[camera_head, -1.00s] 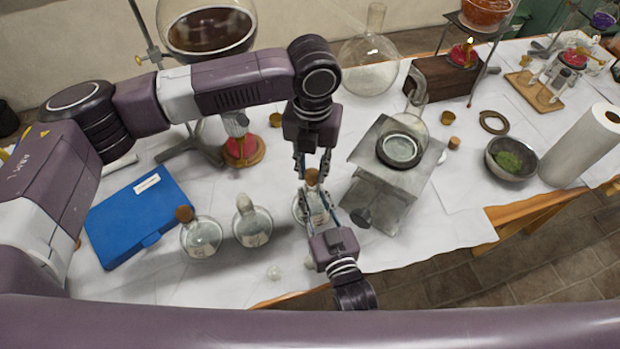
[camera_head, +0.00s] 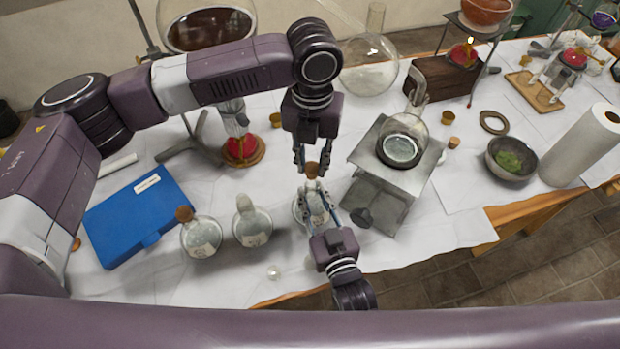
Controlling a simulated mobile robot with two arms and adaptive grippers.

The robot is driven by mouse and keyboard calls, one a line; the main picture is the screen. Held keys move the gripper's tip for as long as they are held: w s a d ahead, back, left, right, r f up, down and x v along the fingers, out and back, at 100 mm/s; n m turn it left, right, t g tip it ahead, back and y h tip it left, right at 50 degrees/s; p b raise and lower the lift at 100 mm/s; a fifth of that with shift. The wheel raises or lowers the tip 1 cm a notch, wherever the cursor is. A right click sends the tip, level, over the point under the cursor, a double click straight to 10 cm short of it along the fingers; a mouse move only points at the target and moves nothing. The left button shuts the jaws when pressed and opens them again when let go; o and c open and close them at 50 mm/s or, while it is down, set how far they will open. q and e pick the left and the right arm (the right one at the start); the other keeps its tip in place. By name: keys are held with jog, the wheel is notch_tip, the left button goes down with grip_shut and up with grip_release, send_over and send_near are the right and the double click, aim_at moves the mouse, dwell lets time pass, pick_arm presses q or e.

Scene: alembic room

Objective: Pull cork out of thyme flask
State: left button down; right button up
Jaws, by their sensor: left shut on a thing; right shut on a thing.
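The thyme flask (camera_head: 313,211) is a small clear glass flask at the front middle of the table, partly hidden by my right gripper. My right gripper (camera_head: 315,207) comes from the front and is shut on the flask. My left gripper (camera_head: 312,168) points down from above and is shut on the cork. The cork looks raised, but I cannot tell whether it is clear of the neck. The flask's label is too small to read.
A corked flask (camera_head: 201,237) and a glass-stoppered flask (camera_head: 252,228) stand to the left, by a blue case (camera_head: 137,218). A metal stand (camera_head: 382,187) with a retort (camera_head: 402,142) is close on the right. A small glass stopper (camera_head: 274,272) lies near the front edge.

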aim_at(312, 167)
jog(key=o, duration=1.1)
jog(key=shift+s, duration=0.1)
jog(key=shift+s+d, duration=0.1)
jog(key=shift+s, duration=0.15)
pick_arm(q)
notch_tip(312, 167, up, 4)
jog(key=p, duration=0.4)
jog(key=shift+p, duration=0.35)
pick_arm(e)
jog(key=s+d+r, duration=0.3)
jog(key=s+r, duration=0.3)
jog(key=s, duration=0.4)
jog(key=shift+s+d, duration=0.2)
jog(key=shift+s, duration=0.1)
